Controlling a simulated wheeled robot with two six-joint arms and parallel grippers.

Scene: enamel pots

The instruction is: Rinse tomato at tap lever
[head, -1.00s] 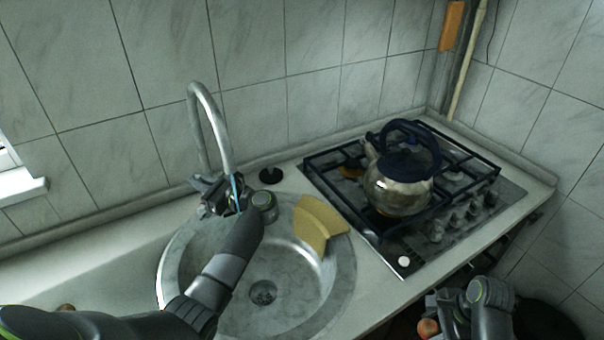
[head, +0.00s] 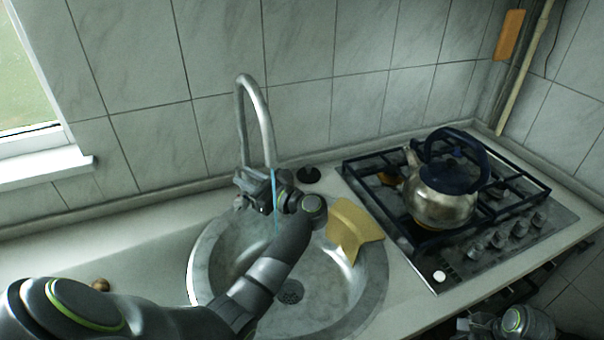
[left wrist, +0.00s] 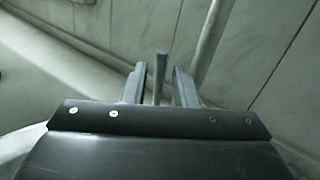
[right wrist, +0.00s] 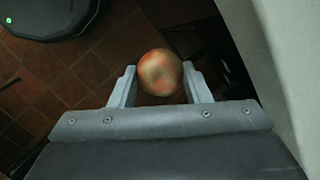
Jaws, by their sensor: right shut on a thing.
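The tomato (right wrist: 160,72), round and red-orange, is between the fingers of my right gripper (right wrist: 159,88), which is shut on it. In the head view only part of my right gripper shows at the bottom right edge; the tomato is not visible there. My left gripper (head: 250,186) is at the tap (head: 262,112), above the sink's back rim. In the left wrist view the tap lever (left wrist: 160,72) stands between its open fingers, with a gap on each side. A thin blue water stream (head: 275,188) runs down from the spout, in front of my left gripper.
The round sink (head: 205,262) has a yellow cloth (head: 352,226) over its right rim. A kettle (head: 440,208) stands on the hob (head: 470,256) to the right. A small brown round thing (head: 100,284) lies on the left counter. A window (head: 35,100) is at left.

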